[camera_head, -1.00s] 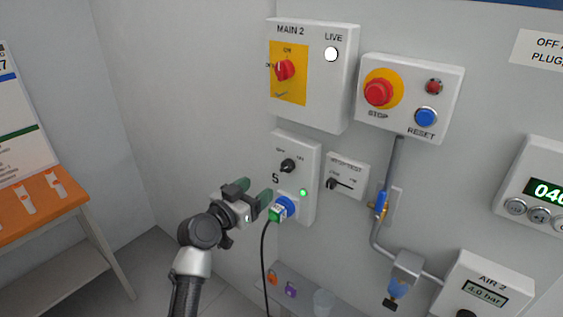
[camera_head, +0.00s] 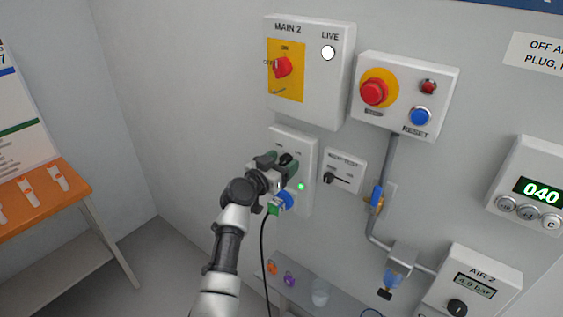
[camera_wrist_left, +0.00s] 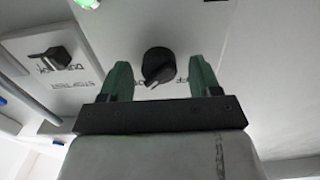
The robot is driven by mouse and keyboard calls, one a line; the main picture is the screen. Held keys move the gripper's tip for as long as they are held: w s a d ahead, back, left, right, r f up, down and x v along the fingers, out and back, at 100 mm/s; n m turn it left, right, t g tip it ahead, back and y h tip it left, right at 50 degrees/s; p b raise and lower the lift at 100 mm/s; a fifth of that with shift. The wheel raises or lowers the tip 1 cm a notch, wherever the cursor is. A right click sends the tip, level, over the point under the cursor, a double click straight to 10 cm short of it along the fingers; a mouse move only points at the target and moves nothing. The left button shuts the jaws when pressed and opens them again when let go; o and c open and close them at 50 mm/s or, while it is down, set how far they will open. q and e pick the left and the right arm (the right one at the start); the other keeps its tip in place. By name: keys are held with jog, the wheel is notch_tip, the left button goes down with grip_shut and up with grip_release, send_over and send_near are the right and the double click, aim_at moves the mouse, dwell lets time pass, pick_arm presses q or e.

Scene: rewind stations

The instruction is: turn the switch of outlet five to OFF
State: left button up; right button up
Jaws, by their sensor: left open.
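The outlet five panel (camera_head: 305,149) is a white box on the wall. Its black rotary switch (camera_head: 287,159) is partly hidden by my gripper in the head view. In the left wrist view the black switch knob (camera_wrist_left: 159,65) lies between the two green fingers, with a gap on both sides. My left gripper (camera_head: 277,161) is open around the knob; it also shows in the left wrist view (camera_wrist_left: 160,80). A green light (camera_head: 301,187) glows on the panel. A blue socket (camera_head: 285,199) with a green plug (camera_head: 273,208) and black cable sits below. My right gripper is not in view.
The MAIN 2 box (camera_head: 336,85) is above, and the STOP/RESET box (camera_head: 440,75) is at upper right. A small plate with a black selector (camera_head: 330,176) is close on the right. A pipe with a blue valve (camera_head: 376,196) runs further right. An orange table (camera_head: 50,205) stands left.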

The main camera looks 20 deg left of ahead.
pick_arm(q)
jog(key=c, duration=0.9)
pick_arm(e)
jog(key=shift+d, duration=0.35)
pick_arm(q)
jog(key=shift+n, duration=0.4)
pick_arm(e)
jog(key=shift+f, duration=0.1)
pick_arm(q)
jog(key=n, duration=0.7)
jog(key=shift+a+n, duration=0.1)
jog(key=shift+n, duration=0.2)
jog(key=n+p, duration=0.1)
jog(key=n, duration=0.4)
jog(key=shift+f+n+p, duration=0.15)
jog(key=shift+n+p, duration=0.5)
jog(key=shift+n, duration=1.55)
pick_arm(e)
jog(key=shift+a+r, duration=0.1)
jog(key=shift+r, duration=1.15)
